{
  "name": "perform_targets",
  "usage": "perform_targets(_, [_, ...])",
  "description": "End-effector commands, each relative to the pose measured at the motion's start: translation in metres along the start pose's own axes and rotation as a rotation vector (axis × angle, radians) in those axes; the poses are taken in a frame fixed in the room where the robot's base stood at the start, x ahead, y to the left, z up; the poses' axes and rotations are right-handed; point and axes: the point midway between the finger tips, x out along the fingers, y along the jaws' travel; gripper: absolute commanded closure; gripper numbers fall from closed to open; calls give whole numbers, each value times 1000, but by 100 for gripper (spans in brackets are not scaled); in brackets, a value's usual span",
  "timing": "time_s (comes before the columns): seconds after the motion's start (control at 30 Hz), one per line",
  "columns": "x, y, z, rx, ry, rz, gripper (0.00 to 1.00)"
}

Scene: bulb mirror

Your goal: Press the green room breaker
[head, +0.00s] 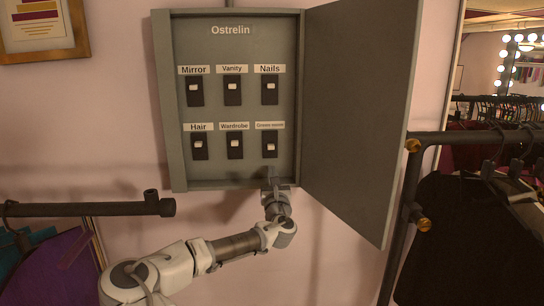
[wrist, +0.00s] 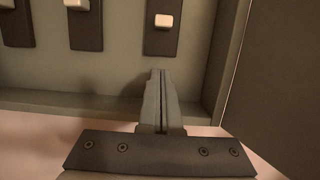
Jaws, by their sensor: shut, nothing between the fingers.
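The grey breaker box marked "Ostrelin" (head: 238,50) is on the wall with its door open. The green room breaker (head: 270,145) is at the right end of its lower row, a black switch with a white toggle. It also shows in the wrist view (wrist: 165,27), at the top. My gripper (head: 270,172) is shut and empty, at the box's lower edge just below that breaker. In the wrist view the shut fingertips (wrist: 158,75) point up toward the breaker, with a visible gap between them.
The Wardrobe breaker (head: 235,146) and Hair breaker (head: 199,146) are to the left; Mirror, Vanity and Nails breakers sit above. The open door (head: 358,100) stands to the right of my gripper. Clothes racks (head: 90,209) stand on both sides.

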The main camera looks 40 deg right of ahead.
Motion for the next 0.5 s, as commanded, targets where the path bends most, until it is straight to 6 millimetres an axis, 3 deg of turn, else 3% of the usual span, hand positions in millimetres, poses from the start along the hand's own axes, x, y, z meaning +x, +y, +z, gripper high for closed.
perform_targets(0.1, [18, -1, 3, 1, -1, 0, 100])
perform_targets(0.23, [21, -1, 27, 2, -1, -2, 100])
perform_targets(0.5, [24, 0, 39, 1, 1, -1, 100])
